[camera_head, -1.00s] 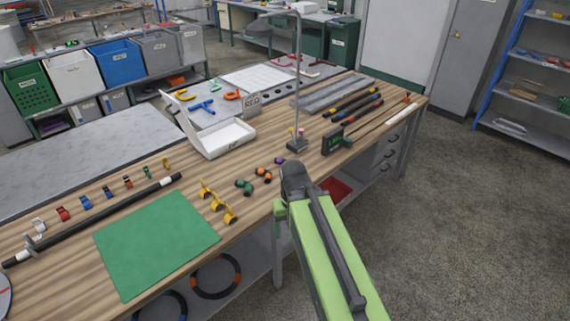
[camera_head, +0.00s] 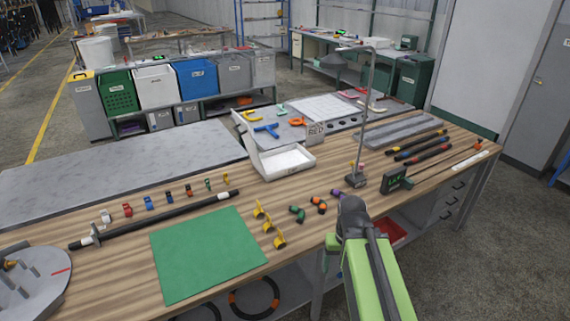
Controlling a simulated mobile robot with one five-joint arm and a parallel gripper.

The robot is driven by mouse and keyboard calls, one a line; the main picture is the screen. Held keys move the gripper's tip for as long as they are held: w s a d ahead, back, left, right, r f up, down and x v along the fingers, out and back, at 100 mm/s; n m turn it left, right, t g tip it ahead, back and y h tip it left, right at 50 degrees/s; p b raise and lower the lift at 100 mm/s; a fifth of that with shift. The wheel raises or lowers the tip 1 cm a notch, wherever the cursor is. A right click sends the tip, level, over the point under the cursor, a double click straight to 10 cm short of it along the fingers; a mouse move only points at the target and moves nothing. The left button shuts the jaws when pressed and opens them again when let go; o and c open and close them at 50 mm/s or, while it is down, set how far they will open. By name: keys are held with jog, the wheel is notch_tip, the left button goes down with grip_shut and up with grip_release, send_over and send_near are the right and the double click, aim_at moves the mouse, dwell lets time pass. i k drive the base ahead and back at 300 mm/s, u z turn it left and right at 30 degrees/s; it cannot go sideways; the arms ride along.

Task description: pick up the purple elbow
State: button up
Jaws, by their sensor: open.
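The purple elbow (camera_head: 337,194) is a small piece on the wooden workbench (camera_head: 120,270), near its front edge. It lies just beyond the end of my arm and to the right of the orange and green elbows. My gripper (camera_head: 352,205) is at the end of the green arm, seen from behind and above, close to the purple elbow in the picture. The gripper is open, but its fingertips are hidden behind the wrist. I cannot tell the gap between it and the elbow.
An orange-banded elbow (camera_head: 319,204) and a green elbow (camera_head: 297,213) lie left of the purple one. A lamp stand (camera_head: 356,181) and a dark meter (camera_head: 394,180) stand behind and right. A white tray (camera_head: 285,164) and a green mat (camera_head: 205,255) are further left.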

aim_at(334, 191)
jog(key=z, duration=1.6)
jog(key=i, duration=1.1)
jog(key=u, duration=0.05)
jog(key=k, duration=0.1)
jog(key=u, duration=3.05)
jog(key=i, duration=0.95)
jog(key=u, duration=0.05)
